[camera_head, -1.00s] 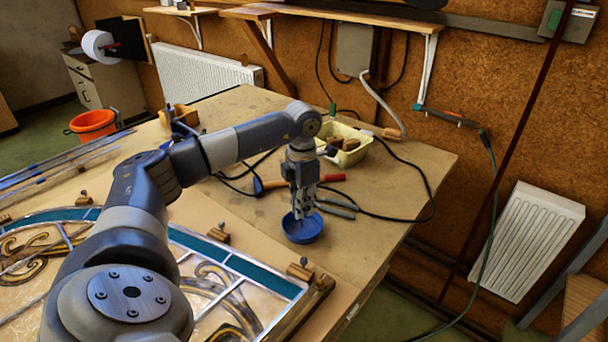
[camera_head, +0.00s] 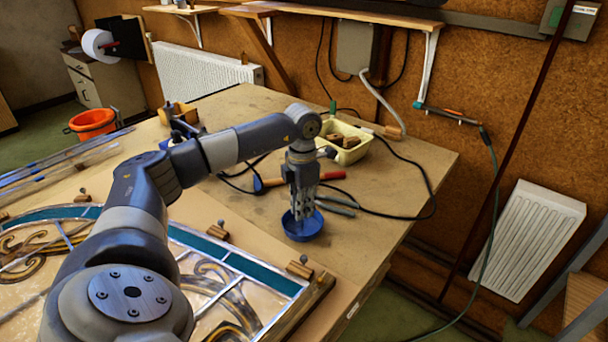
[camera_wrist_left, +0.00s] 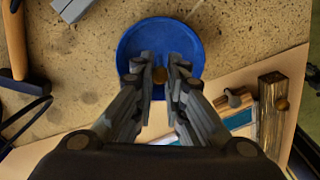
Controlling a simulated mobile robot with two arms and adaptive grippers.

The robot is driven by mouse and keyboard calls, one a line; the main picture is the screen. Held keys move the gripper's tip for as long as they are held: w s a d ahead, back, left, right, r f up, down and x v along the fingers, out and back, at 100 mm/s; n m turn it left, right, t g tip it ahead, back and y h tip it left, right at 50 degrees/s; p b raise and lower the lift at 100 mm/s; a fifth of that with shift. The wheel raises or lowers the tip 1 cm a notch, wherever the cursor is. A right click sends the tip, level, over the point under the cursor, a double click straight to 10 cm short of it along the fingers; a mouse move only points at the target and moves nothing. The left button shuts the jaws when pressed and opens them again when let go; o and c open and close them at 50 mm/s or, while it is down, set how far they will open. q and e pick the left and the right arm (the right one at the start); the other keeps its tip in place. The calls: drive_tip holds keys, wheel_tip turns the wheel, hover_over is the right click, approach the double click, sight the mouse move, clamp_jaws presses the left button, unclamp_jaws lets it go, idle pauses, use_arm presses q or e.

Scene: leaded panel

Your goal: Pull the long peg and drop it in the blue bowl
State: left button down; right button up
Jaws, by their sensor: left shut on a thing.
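The blue bowl (camera_head: 303,232) stands on the workbench near its right front edge. My left gripper (camera_head: 300,216) points down over the bowl, with its fingertips at about rim height in the head view. In the left wrist view, the gripper (camera_wrist_left: 160,82) is shut on a brown, round-ended peg (camera_wrist_left: 159,74) between its fingertips, above the blue bowl (camera_wrist_left: 160,28). The peg's length is hidden from this angle, and the fingers cover it in the head view. My right gripper is not in view.
The leaded panel (camera_head: 240,262) lies in front, with wooden blocks and pegs (camera_head: 299,268) along its edge. Pliers (camera_head: 337,205), a red-handled hammer (camera_head: 331,175), a black cable (camera_head: 425,190) and a yellow tub (camera_head: 354,155) lie behind the bowl. Bench to the right is clear.

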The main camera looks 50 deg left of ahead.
use_arm(q)
drive_tip(key=c, duration=1.6)
unclamp_jaws()
drive_tip(key=shift+o, duration=0.2)
drive_tip(key=shift+r, duration=0.1)
wheel_tip(320, 180, up, 12)
